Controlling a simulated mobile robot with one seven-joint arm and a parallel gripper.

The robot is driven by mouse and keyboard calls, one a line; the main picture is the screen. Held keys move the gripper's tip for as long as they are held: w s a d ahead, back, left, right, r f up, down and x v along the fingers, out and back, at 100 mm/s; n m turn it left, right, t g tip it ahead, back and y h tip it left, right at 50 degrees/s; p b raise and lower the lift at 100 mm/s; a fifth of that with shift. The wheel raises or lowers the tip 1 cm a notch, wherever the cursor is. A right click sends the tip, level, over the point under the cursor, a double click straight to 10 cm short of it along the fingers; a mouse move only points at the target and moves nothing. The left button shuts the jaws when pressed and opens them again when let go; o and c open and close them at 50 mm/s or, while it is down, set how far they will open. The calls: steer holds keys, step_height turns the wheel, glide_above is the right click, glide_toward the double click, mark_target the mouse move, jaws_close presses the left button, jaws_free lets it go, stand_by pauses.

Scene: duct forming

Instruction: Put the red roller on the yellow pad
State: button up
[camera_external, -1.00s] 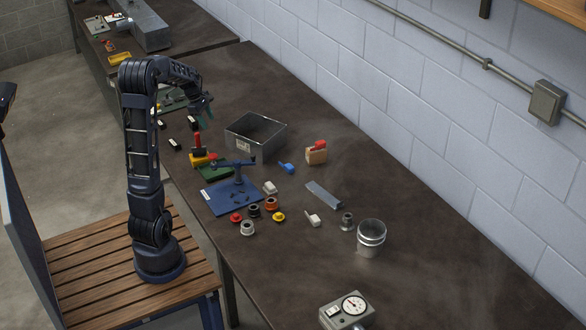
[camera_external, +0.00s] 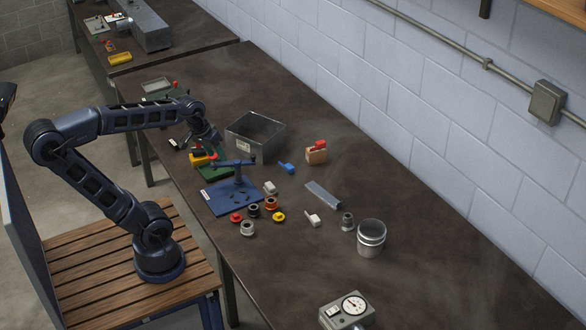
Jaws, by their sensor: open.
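The yellow pad (camera_external: 200,161) lies near the table's left edge, next to a green board. A small red piece (camera_external: 213,156) shows at the pad's right end, just below my gripper; whether it is part of the red roller I cannot tell. My gripper (camera_external: 214,141) is open, low above the pad's far side, and the arm end hides part of that area. A small red round piece (camera_external: 236,217) also lies in front of the blue stand. Contact between my gripper and anything is too small to make out.
The blue stand (camera_external: 222,200) is close in front of the pad. A grey metal bin (camera_external: 256,134) stands to the right. Several small spools lie in front of the stand. A metal can (camera_external: 371,238) and a gauge box (camera_external: 347,311) are farther right. The table's back right is clear.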

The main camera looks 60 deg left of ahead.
steer(key=s+d+m, duration=0.4)
steer(key=s, duration=0.1)
steer(key=shift+f+m+t, duration=0.3)
steer(key=shift+f, duration=0.1)
